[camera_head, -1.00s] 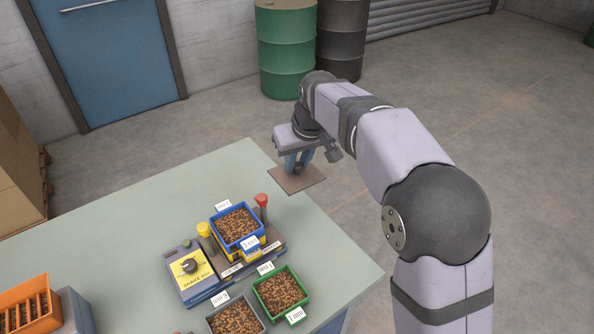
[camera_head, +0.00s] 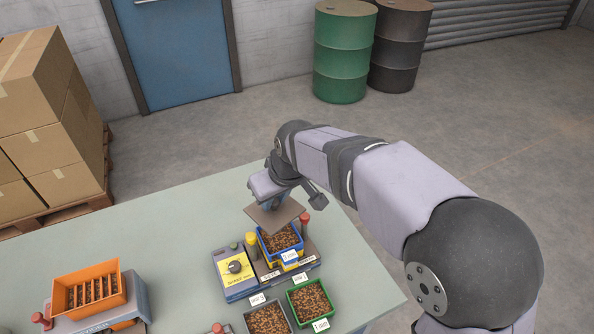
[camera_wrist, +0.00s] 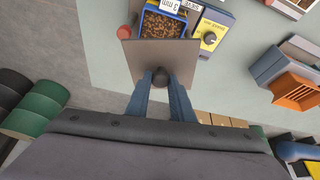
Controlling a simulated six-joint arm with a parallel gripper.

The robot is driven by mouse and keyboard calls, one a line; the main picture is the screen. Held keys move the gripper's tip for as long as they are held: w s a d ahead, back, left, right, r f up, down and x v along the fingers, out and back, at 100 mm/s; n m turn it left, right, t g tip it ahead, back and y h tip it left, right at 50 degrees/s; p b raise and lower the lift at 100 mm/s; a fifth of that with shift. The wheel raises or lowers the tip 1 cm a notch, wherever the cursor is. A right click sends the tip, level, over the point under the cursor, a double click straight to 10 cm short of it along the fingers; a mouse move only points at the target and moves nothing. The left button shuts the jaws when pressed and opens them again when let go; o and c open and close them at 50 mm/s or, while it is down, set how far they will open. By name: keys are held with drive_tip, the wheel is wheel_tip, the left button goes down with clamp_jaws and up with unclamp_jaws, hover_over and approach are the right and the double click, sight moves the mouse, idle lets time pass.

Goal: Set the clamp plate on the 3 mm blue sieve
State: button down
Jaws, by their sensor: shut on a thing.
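My gripper (camera_wrist: 162,90) is shut on the dark knob (camera_wrist: 160,78) of the clamp plate, a flat square brown-grey plate (camera_head: 274,217). The plate hangs tilted in the head view, above and just behind the blue sieve (camera_head: 299,241). In the wrist view the plate (camera_wrist: 145,58) covers part of the blue sieve (camera_wrist: 183,14), which is labelled 3 mm. The sieve is filled with brown grains and stands on the shaker machine (camera_head: 233,290). I cannot tell any contact between plate and sieve; a gap seems to remain.
A yellow post (camera_head: 252,246) and a red-topped post (camera_head: 304,222) flank the blue sieve. A green sieve (camera_head: 290,303) and a grey sieve (camera_head: 247,322) stand in front. An orange slotted tray (camera_head: 61,294) is at the left. The table's back left is clear.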

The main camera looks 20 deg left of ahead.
sight(279, 210)
drive_tip(key=f, duration=0.1)
drive_tip(key=d+f+m, duration=0.1)
drive_tip(key=f, duration=0.1)
drive_tip(key=shift+s+d+f+t, duration=0.2)
drive_tip(key=shift+s+f+t, duration=0.1)
drive_tip(key=shift+s, duration=0.1)
drive_tip(key=shift+w+a+f+m, duration=0.2)
drive_tip(key=shift+w+m, duration=0.35)
drive_tip(key=shift+m, duration=0.15)
drive_tip(key=shift+w+a+r+m+t+h, duration=0.2)
drive_tip(key=shift+w+a+m+t+h, duration=0.1)
drive_tip(key=shift+a+m+h, duration=0.15)
drive_tip(key=shift+w+r+m, duration=0.1)
drive_tip(key=shift+m, duration=0.15)
drive_tip(key=shift+f, duration=0.25)
drive_tip(key=shift+f+b, duration=2.35)
drive_tip(key=shift+f, duration=0.6)
drive_tip(key=shift+f+b, duration=0.7)
